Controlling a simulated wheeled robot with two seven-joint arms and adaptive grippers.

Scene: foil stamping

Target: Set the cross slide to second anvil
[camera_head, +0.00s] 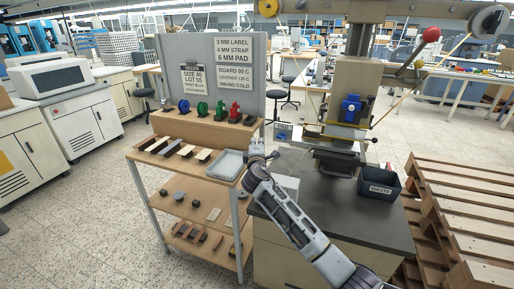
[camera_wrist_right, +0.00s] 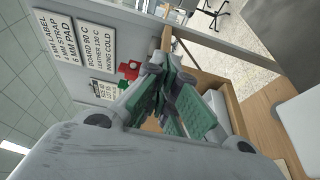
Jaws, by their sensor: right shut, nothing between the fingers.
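The foil stamping press (camera_head: 348,88) stands on a dark-topped bench, with a blue part (camera_head: 350,108) on its front. Below its head is a dark bed (camera_head: 336,160), where the cross slide and anvils are too small to tell apart. A small sign (camera_head: 283,132) is at the bed's left. My right gripper (camera_head: 257,146) is left of the press, above the right end of the shelf rack. It is shut and empty, apart from the press. Its green-padded fingers also show in the right wrist view (camera_wrist_right: 163,82). My left gripper is not in view.
A dark waste bin (camera_head: 379,184) is at the bench's right. A grey tray (camera_head: 228,165) sits on the wooden rack (camera_head: 150,160), close to my right gripper. Foil rolls (camera_head: 203,109) stand at its back below a sign panel (camera_head: 210,50). Wooden pallets (camera_head: 455,215) lie right.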

